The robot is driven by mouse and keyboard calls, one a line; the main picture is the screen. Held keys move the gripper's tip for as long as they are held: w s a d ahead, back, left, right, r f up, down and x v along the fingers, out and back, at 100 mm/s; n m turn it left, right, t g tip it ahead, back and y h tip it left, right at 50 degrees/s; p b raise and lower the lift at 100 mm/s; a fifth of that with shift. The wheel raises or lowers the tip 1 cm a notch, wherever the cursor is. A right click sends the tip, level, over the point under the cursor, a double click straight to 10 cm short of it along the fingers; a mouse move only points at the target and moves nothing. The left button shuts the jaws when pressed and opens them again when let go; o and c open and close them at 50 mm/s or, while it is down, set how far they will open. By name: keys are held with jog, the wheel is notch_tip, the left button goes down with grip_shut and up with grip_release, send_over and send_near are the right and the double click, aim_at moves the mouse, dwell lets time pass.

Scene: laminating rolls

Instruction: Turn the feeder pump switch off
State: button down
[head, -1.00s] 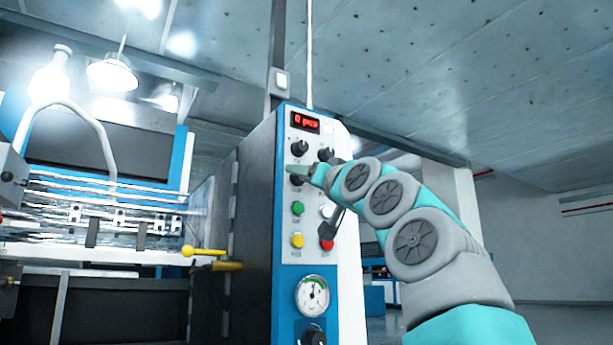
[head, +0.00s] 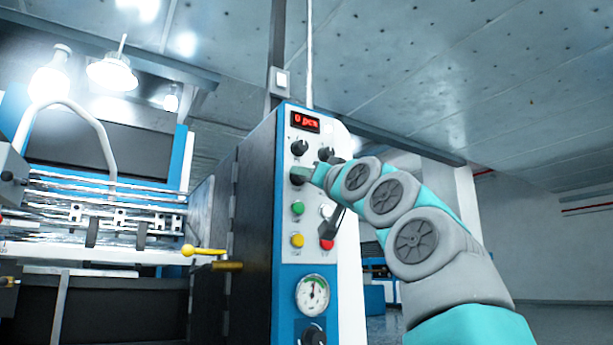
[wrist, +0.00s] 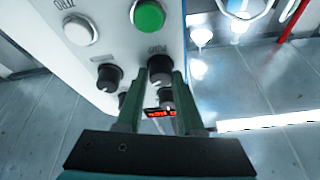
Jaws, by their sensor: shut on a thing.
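The feeder pump switch is a black knob (wrist: 160,68) on the white control panel (wrist: 100,20), beside a label that seems to read PUMP, upside down in the wrist view. In the head view the knob (head: 297,180) is mostly hidden behind my gripper (head: 303,172), in the second row under the red display. My gripper (wrist: 162,78) has its two green fingers closed on either side of the knob in the wrist view. Which way the knob points cannot be told.
Other black knobs (head: 299,147) sit close above and to the right. A green button (head: 298,208), a yellow button (head: 297,241) and a red one (head: 327,244) lie below, with a round gauge (head: 312,294) lower down. A yellow-tipped lever (head: 188,251) stands left.

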jog(key=shift+n+g+y+p, duration=0.5)
jog(key=shift+n+g+y, duration=0.3)
jog(key=shift+n, duration=1.1)
jog(key=shift+r+n+y+p, duration=0.15)
jog(key=shift+n+y+p, duration=0.25)
jog(key=shift+n, duration=0.4)
jog(key=shift+w+d+r+n+g+y+p, duration=0.1)
jog(key=shift+n+g+y+p, duration=0.25)
jog(key=shift+n+g+p, duration=1.1)
jog(key=shift+s+f+n+g+y+p, duration=0.15)
jog(key=shift+n+y+p, duration=0.25)
jog(key=shift+n+p, duration=1.25)
jog(key=shift+w+d+r+n+g+y+p, duration=0.15)
jog(key=shift+n+g+y+p, duration=0.45)
jog(key=shift+n, duration=1.8)
jog(key=shift+a+g+h, duration=0.1)
jog(key=shift+g+h, duration=0.15)
jog(key=shift+g, duration=0.05)
jog(key=c, duration=0.5)
grip_release()
